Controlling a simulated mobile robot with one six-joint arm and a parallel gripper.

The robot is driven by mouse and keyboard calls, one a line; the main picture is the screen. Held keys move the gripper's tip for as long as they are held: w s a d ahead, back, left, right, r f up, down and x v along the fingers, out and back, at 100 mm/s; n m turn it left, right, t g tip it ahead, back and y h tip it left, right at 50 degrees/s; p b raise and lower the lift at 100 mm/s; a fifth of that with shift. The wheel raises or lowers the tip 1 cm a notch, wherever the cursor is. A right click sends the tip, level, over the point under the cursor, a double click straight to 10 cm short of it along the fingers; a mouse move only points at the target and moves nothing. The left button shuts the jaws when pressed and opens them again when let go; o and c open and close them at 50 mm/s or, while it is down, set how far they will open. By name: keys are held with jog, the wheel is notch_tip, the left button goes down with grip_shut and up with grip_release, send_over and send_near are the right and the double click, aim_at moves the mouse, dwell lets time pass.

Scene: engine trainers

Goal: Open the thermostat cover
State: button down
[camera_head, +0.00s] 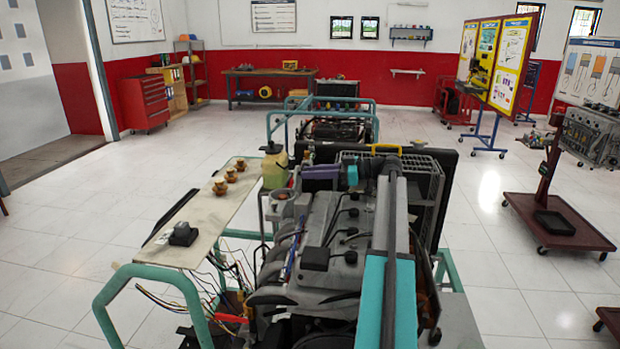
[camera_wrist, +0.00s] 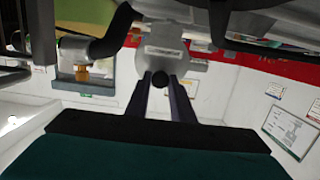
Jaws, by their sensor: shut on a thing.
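In the wrist view, the two dark fingers of my gripper (camera_wrist: 160,79) are closed around a small dark round knob. A grey metal housing (camera_wrist: 163,45), which looks like the thermostat cover, lies just beyond the fingertips. Whether the cover is open cannot be told.
A pale yellow-green bottle (camera_head: 275,170) stands just left of my gripper. A light board (camera_head: 205,215) with orange parts and a dark block is farther left. Loose wires hang below it. A teal frame (camera_head: 165,272) surrounds the engine. The white floor on the left is clear.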

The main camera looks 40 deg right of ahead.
jog(key=shift+s+d+f, duration=0.1)
jog(key=shift+s+f, duration=0.05)
jog(key=shift+f, duration=0.1)
jog(key=c, duration=1.6)
grip_release()
jog(key=shift+o, duration=0.2)
jog(key=shift+r, duration=0.1)
jog(key=b+v, duration=0.3)
jog(key=v, duration=1)
jog(key=shift+s+d+r, duration=0.1)
jog(key=shift+s+d, duration=0.1)
jog(key=shift+d, duration=0.05)
